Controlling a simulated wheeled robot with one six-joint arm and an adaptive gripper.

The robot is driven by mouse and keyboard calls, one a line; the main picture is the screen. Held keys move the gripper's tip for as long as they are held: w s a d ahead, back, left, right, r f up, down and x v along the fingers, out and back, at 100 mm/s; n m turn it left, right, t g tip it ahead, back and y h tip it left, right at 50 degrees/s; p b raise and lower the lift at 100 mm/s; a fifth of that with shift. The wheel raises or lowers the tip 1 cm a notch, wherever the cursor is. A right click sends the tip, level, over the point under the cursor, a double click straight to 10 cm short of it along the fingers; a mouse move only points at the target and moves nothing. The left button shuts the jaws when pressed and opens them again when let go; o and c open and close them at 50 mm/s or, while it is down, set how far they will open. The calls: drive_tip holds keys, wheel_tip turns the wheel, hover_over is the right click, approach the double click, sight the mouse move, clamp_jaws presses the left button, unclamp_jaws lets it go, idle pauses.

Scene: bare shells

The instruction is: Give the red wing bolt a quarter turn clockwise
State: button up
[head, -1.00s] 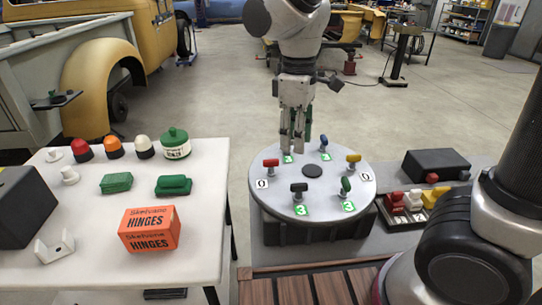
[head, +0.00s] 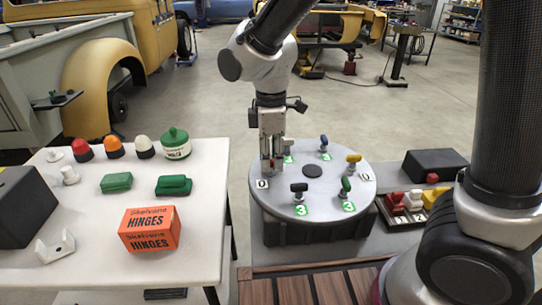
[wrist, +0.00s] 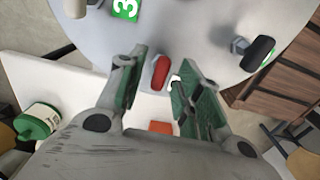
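The red wing bolt (wrist: 160,72) shows in the wrist view as a rounded red wing on a grey stem. It lies between the two fingers of my gripper (wrist: 157,68), with a gap visible on each side. In the head view my gripper (head: 271,162) points down at the left side of the round grey plate (head: 312,211), and its fingers largely hide the red bolt. The white label marked 0 (head: 262,184) sits just in front of that bolt. My gripper is open, and contact with the bolt is not visible.
Other wing bolts stand round the plate: black (head: 299,188), green (head: 345,184), yellow (head: 353,159) and blue (head: 324,141). A white table (head: 90,270) at left holds an orange hinges box (head: 150,229). A black box (head: 436,165) stands at right.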

drive_tip(key=shift+c, duration=0.4)
clamp_jaws()
drive_tip(key=shift+m, duration=0.4)
drive_tip(key=m, duration=1.2)
drive_tip(key=shift+m, duration=2.3)
